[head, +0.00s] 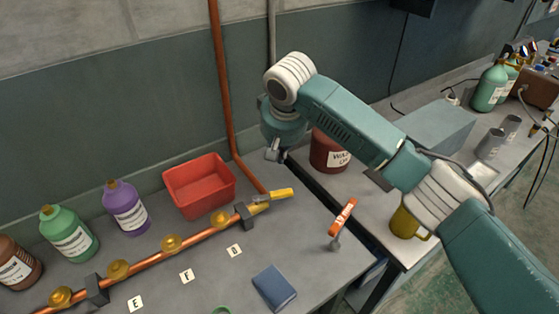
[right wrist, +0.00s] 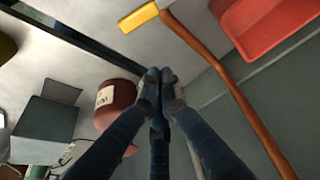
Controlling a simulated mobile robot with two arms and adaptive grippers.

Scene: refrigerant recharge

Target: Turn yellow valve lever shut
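The yellow valve lever (head: 281,195) sits near the right end of the copper pipe (head: 200,236) on the bench, just past a dark bracket. It points right, roughly along the pipe. In the right wrist view the lever (right wrist: 138,18) shows at the top, beside the copper pipe. My right gripper (head: 274,154) hangs above and behind the lever, apart from it. In the right wrist view its fingers (right wrist: 158,82) come together with nothing visible between them. My left gripper is not in view.
A red bin (head: 200,186) stands behind the pipe, with several bottles to its left. A vertical copper pipe (head: 222,80) runs up the wall. An orange-handled tool (head: 343,215) and a blue book (head: 274,288) lie in front. A dark red pot (head: 328,152) stands across the gap.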

